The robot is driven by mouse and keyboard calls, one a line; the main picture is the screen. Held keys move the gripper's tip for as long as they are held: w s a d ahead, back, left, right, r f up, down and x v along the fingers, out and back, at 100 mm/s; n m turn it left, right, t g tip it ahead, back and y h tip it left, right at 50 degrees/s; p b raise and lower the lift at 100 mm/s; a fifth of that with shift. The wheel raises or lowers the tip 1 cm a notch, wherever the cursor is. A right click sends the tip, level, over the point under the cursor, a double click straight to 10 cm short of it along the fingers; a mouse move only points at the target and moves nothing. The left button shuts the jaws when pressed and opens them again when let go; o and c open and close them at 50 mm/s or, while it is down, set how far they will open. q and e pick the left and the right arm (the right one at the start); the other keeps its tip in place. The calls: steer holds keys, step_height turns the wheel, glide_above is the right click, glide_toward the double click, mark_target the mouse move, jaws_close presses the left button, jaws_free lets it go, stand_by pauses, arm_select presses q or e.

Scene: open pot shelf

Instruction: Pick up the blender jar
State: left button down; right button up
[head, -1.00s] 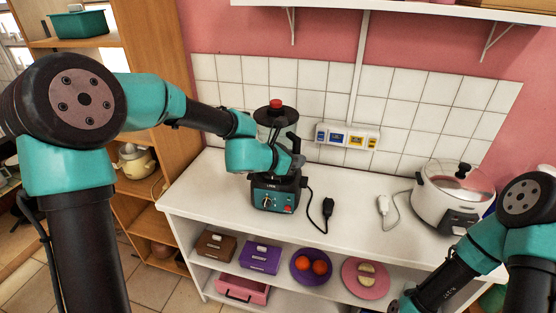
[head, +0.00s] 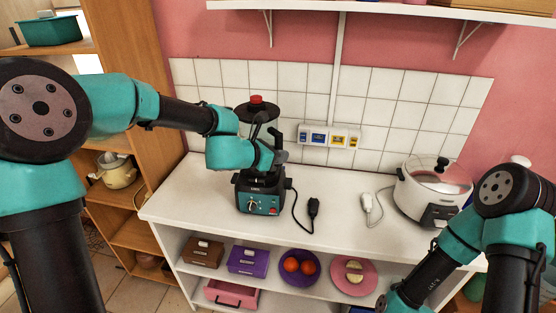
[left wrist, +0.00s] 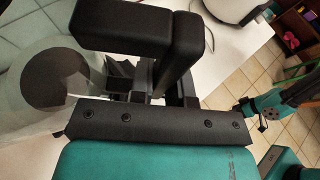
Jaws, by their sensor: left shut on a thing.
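The blender jar (left wrist: 28,100) is clear, with a dark round lid (head: 256,110) and a red cap (head: 257,100). In the head view my left arm hides most of its body. My left gripper (head: 279,156) is shut on the jar's black handle (left wrist: 180,45), which fills the top middle of the left wrist view. The jar appears slightly above the dark and teal blender base (head: 262,204), whose top shows below my gripper. My right gripper (head: 388,303) is at the bottom edge of the head view, small and partly cut off.
A black plug (head: 313,207) and cord lie right of the base. A power strip (head: 330,137) is on the tiled wall. A white rice cooker (head: 433,187) stands at the right. The middle of the white counter (head: 345,205) is mostly clear. A wall shelf (head: 380,12) hangs above.

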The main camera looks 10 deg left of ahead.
arm_select(q)
step_height(320, 180, up, 16)
stand_by(0.6)
steer(key=shift+f, duration=0.1)
stand_by(0.4)
